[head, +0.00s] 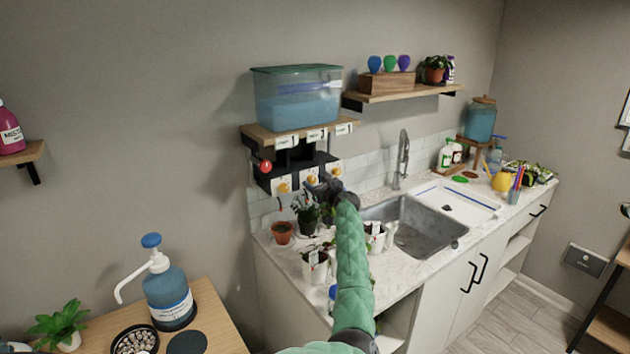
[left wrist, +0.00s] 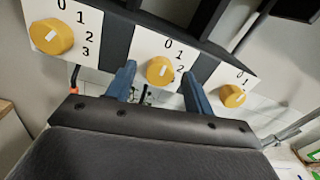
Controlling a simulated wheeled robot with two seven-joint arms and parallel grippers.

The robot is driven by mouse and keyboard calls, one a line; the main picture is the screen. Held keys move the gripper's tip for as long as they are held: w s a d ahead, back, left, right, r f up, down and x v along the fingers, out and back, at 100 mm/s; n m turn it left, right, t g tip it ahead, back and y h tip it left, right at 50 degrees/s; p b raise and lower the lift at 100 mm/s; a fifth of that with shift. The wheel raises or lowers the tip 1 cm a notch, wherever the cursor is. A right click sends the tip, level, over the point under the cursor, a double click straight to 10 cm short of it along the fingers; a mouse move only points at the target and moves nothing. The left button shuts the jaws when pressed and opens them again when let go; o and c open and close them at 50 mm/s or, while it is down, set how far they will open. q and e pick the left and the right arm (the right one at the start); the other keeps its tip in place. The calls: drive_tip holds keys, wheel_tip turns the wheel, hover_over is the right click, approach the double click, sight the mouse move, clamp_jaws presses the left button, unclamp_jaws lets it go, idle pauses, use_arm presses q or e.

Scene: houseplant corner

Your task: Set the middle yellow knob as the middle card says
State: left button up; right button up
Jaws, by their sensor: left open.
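The middle yellow knob (left wrist: 160,70) is on a white dial plate with 0, 1 and 2 visible; part of the plate is hidden by my finger. Its pale mark shows, but I cannot tell which number it points to. The knob also shows in the head view (head: 311,179). My left gripper (left wrist: 158,77) is open, with one blue finger on each side of the middle knob; contact is not clear. In the head view my left gripper (head: 330,188) is at the dial panel. The middle card (head: 317,135) is on the shelf edge above, too small to read. My right gripper is out of view.
A left yellow knob (left wrist: 51,36) and a right yellow knob (left wrist: 232,96) flank the middle one. A water tank (head: 298,100) stands on the shelf above. Potted plants (head: 307,215) crowd the counter below, with the sink (head: 415,225) to the right.

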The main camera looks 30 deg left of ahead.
use_arm(q)
drive_tip(key=shift+a, duration=0.15)
drive_tip(key=c, duration=1)
drive_tip(key=shift+o, duration=0.2)
